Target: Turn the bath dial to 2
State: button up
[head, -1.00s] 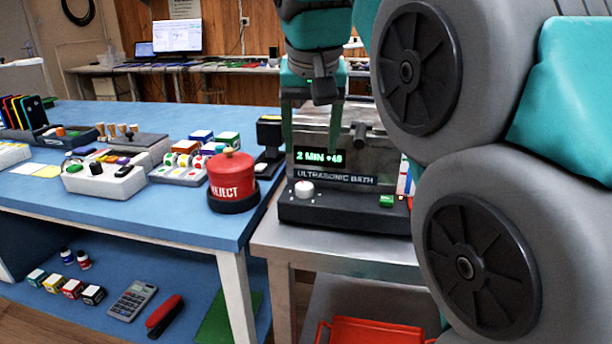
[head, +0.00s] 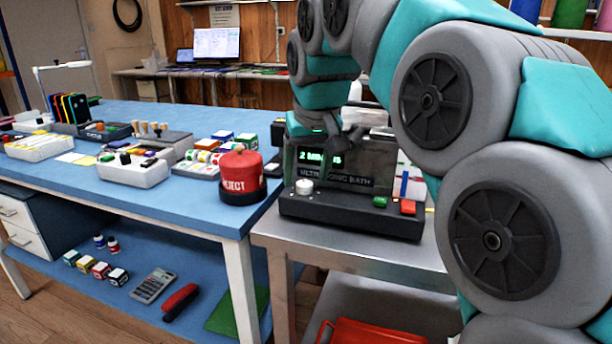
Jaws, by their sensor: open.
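The ultrasonic bath (head: 350,213) stands on a grey metal side table. Its white round dial (head: 304,186) is at the left of the dark front ledge. A green button (head: 380,201) and a red button (head: 407,206) sit at the right of that ledge. The green display (head: 318,156) above the dial starts with a 2; the rest is hard to read. My gripper (head: 322,140) hangs over the bath, above and behind the dial, apart from it. It is open and empty, with its fingertips hard to make out against the dark bath.
The metal side table (head: 275,235) has a bare strip in front of the bath. A red tray (head: 372,332) is on the lower shelf. My arm fills the right side.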

jog(key=shift+x, duration=0.8)
grip_shut()
